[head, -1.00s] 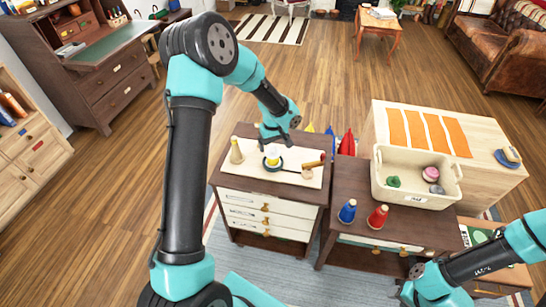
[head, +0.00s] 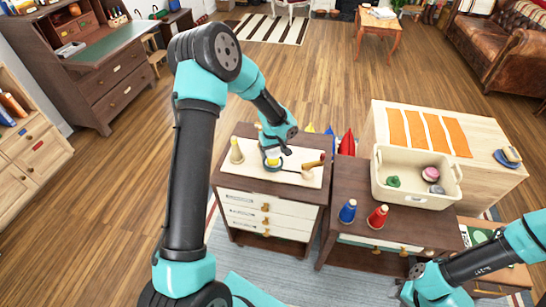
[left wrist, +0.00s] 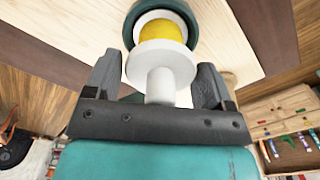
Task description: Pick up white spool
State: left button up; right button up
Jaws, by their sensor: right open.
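A cream-white cone-shaped spool (head: 236,151) stands upright on the pale top of the left cabinet. To its right is a white piece with a yellow band (head: 273,162), in a dark blue-teal ring; the left wrist view shows its white disc and stem (left wrist: 161,68). My left gripper (head: 270,148) is right over this piece. Its fingers (left wrist: 155,80) are open, one on each side of the white stem, with gaps visible. I cannot tell which of the two is the white spool. My right gripper (head: 405,290) is open, low at the right, away from both.
A wooden-handled tool (head: 312,165) lies right of the ringed piece. Blue (head: 348,210) and red (head: 378,216) cone spools stand on the right cabinet, beside a cream bin (head: 418,198) holding several items. Red and blue pointed shapes (head: 347,142) are behind the left cabinet.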

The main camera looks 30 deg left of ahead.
pick_arm(q)
jog(key=c, duration=0.7)
jog(key=shift+r, duration=0.9)
notch_tip(320, 180, up, 2)
jog(key=shift+r, duration=0.1)
jog(key=s+d, duration=0.2)
jog(key=s, duration=0.2)
jog(key=s+d, duration=0.3)
jog(key=s, duration=0.2)
jog(key=s+d+r, duration=0.1)
jog(key=s+d, duration=0.2)
jog(key=s, duration=0.1)
jog(key=shift+s+d, duration=0.2)
jog(key=shift+s, duration=0.1)
